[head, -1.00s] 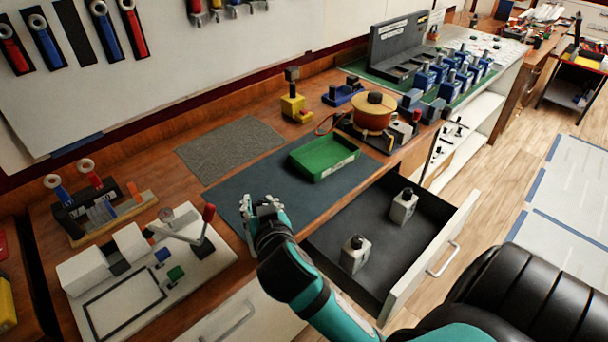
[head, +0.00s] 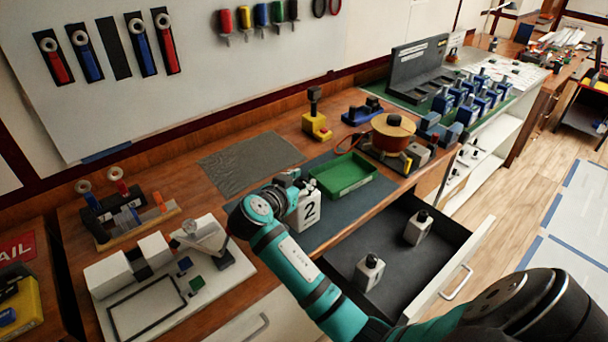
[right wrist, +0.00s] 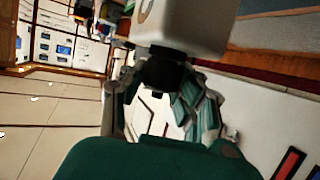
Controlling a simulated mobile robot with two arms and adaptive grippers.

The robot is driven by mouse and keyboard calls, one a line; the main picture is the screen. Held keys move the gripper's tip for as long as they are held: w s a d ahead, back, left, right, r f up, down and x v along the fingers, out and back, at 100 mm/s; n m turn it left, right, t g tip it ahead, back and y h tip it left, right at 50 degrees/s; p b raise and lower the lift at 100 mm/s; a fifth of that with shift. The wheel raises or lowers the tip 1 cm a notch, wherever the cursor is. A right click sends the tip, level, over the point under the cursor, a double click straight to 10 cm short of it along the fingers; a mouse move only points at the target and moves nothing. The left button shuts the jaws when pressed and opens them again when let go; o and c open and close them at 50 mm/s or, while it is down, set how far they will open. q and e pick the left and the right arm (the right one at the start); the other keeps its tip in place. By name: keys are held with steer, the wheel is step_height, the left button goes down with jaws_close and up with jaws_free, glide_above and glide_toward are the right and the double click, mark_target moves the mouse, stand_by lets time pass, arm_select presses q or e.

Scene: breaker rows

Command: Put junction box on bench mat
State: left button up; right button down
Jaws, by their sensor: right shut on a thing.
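A white junction box (head: 307,212) with a black 2 on its face is at my right gripper (head: 302,184) in the head view. In the right wrist view the right gripper (right wrist: 160,100) is shut on the black knob (right wrist: 165,73) of the white box (right wrist: 185,25). The box appears over the left part of the dark blue-grey bench mat (head: 345,218); I cannot tell whether it touches it. Two similar white boxes with black knobs, one nearer (head: 368,272) and one farther (head: 418,228), stand in the open drawer. My left gripper is not in view.
A green tray (head: 345,176) sits on the mat. A grey textured mat (head: 250,162) lies bare behind. The open drawer (head: 455,262) juts from the bench front. A white lever fixture (head: 150,285) stands left, and a copper-coloured spool (head: 392,132) right of the tray.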

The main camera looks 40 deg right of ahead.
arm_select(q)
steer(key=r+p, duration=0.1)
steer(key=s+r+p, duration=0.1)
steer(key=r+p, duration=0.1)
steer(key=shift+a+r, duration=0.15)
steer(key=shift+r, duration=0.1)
arm_select(e)
steer(key=w+d+f, duration=0.3)
steer(key=w+f, duration=0.1)
steer(key=shift+w+d, duration=0.1)
steer(key=shift+d, duration=0.3)
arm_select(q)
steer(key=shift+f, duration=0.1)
arm_select(e)
steer(key=shift+f, duration=0.1)
steer(key=c, duration=1)
jaws_free()
arm_select(q)
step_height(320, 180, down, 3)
steer(key=b, duration=0.3)
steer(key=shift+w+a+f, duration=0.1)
arm_select(e)
steer(key=v, duration=1.2)
